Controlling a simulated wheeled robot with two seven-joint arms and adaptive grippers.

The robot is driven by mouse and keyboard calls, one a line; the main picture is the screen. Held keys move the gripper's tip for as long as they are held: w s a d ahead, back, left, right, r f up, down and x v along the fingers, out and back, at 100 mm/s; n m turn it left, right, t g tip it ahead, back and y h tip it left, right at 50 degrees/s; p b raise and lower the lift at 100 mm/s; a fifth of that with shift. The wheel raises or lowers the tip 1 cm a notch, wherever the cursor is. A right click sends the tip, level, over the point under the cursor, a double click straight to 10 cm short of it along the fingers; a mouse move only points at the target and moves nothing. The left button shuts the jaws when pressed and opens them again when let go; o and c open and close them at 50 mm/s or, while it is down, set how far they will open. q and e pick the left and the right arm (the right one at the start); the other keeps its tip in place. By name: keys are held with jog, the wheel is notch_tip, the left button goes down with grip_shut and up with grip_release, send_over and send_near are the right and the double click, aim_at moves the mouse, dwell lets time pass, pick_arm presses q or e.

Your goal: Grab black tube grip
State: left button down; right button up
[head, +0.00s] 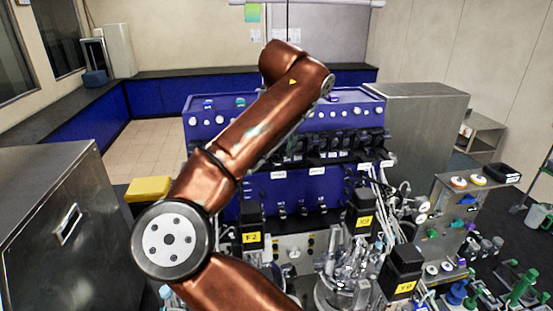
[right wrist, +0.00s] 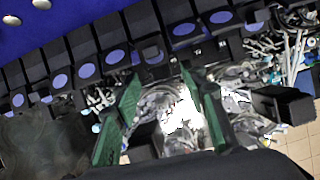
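Black blocks with blue ovals (right wrist: 115,57) run in a row across the right wrist view. In the head view a row of black fittings (head: 345,142) lines the front of the blue bioreactor unit (head: 320,118). I cannot tell which black part is the tube grip. My right gripper (right wrist: 160,80) has two green fingers spread apart, with tubing and glassware visible between and beyond them. Nothing is clearly held. In the head view I cannot make out its fingers; my copper arm covers part of the unit. My left gripper is not in view.
Black boxes with yellow labels (head: 362,222) stand among glass vessels and tubes before the unit. A steel cabinet (head: 45,215) is at the left, and another steel block (head: 425,115) is at the right. Bottles and fittings (head: 520,287) crowd the lower right.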

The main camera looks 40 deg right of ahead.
aim_at(277, 159)
jog(key=shift+p+x, duration=0.3)
jog(key=shift+x, duration=1.25)
jog(key=shift+c, duration=0.2)
grip_shut()
